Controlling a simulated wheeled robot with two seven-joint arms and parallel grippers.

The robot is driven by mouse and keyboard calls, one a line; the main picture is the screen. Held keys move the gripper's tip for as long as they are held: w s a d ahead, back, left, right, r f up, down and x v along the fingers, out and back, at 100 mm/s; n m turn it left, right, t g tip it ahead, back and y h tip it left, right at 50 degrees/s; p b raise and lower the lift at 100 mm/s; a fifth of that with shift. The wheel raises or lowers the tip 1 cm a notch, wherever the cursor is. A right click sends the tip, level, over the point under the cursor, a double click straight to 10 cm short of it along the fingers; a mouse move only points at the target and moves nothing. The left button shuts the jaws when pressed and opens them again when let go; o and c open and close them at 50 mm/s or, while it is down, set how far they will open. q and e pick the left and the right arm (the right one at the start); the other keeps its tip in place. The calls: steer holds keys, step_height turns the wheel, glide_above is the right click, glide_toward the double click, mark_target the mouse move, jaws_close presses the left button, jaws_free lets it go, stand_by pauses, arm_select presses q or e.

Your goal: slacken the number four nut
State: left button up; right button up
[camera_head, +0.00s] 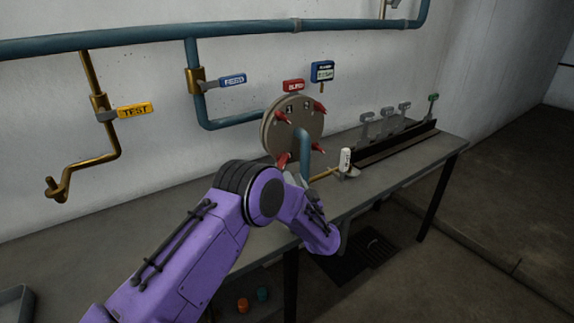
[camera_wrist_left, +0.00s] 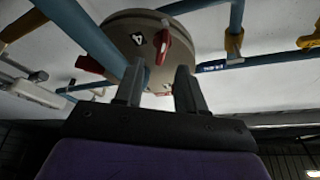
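A round grey flange (camera_head: 278,128) with several red nuts stands against the wall at the bench's back. In the left wrist view, the plate marked 4 (camera_wrist_left: 137,39) is on the flange (camera_wrist_left: 118,22), with a red nut (camera_wrist_left: 163,45) beside it. The numbers 1 and 2 show in the head view; the lower nuts' numbers are not readable there. My left gripper (camera_wrist_left: 158,85) is open below that nut, its fingers spread and apart from it, with nothing clearly held. In the head view my purple arm hides its fingers. My right gripper is not in view.
A blue pipe (camera_wrist_left: 92,38) passes close left of the fingers. A white-tagged valve (camera_head: 346,160) stands on the bench (camera_head: 385,176), right of the flange. Grey-handled pieces (camera_head: 385,115) stand in a dark rack behind.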

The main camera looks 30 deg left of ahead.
mark_target(285, 165)
arm_select(q)
steer(key=p+x, duration=0.1)
steer(key=x, duration=0.6)
steer(key=shift+r, duration=0.1)
steer(key=shift+s, duration=0.1)
steer(key=shift+c, duration=0.3)
jaws_close()
steer(key=shift+f+n+b, duration=0.25)
steer(key=shift+n+b, duration=0.35)
steer(key=shift+b, duration=0.2)
steer(key=shift+w+d+r+n+g+y+b, duration=0.1)
steer(key=shift+n+g+y+b, duration=0.45)
steer(key=shift+n+g+b, duration=1.65)
steer(key=shift+w+a+r+n+g+y+b, duration=0.1)
steer(key=shift+n+g+y+b, duration=0.65)
steer(key=shift+n+b, duration=2.7)
steer(key=shift+w+d+r+n+g+y+b, duration=0.1)
steer(key=shift+n+g+y+b, duration=0.2)
steer(key=shift+n+g+b, duration=2.55)
steer(key=n+t+p, duration=0.2)
steer(key=shift+n, duration=0.3)
